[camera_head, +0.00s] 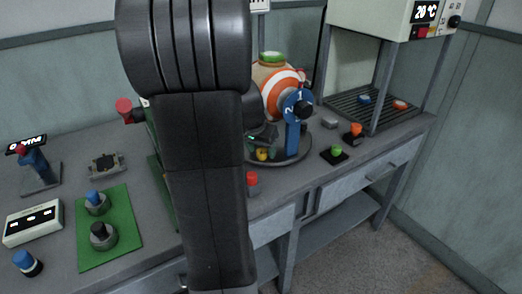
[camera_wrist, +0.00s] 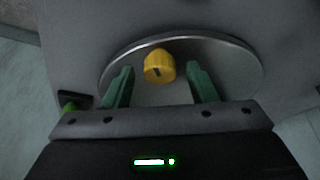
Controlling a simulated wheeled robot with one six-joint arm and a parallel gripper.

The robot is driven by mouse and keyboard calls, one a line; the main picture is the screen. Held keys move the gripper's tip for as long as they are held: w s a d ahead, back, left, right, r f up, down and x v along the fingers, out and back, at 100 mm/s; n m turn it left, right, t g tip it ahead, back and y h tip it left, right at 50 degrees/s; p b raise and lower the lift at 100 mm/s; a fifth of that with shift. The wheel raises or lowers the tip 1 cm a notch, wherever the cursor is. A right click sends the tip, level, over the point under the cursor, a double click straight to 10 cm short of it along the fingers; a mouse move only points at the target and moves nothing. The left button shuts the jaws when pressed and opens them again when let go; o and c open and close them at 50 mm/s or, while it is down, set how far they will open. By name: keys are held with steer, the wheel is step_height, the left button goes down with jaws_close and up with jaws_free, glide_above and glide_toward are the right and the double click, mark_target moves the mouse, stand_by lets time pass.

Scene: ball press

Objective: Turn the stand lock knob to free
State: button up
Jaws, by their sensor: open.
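The yellow knob (camera_wrist: 159,66), with a dark mark on its face, sits on a round metal plate (camera_wrist: 232,72) in the wrist view. My gripper (camera_wrist: 160,76) is open, with one green finger on each side of the knob and a visible gap on both sides. In the head view the knob (camera_head: 262,155) shows low at the front of the round stand base (camera_head: 290,163), with my gripper (camera_head: 261,150) over it. The stand carries an orange and white ball (camera_head: 276,92) and a blue plate (camera_head: 297,107) marked 1 and 2. My arm hides part of the stand's left side.
A red button (camera_head: 252,178), a green button (camera_head: 337,151) and an orange one (camera_head: 355,130) stand near the base. A rack (camera_head: 375,108) is at the right. A green panel (camera_head: 127,237) with two knobs lies at the left.

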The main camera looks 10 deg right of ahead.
steer(key=shift+f, duration=0.1)
steer(key=shift+c, duration=0.4)
steer(key=c, duration=0.9)
steer(key=shift+d+n+p, duration=0.1)
steer(key=shift+n+p, duration=0.25)
steer(key=shift+n, duration=0.05)
steer(key=shift+d+n+y+p, duration=0.1)
steer(key=shift+n+y+p, duration=0.5)
steer(key=shift+n+p, duration=0.5)
steer(key=shift+n+t+y+p, duration=0.4)
steer(key=shift+n+t+p, duration=0.15)
steer(key=shift+n, duration=0.75)
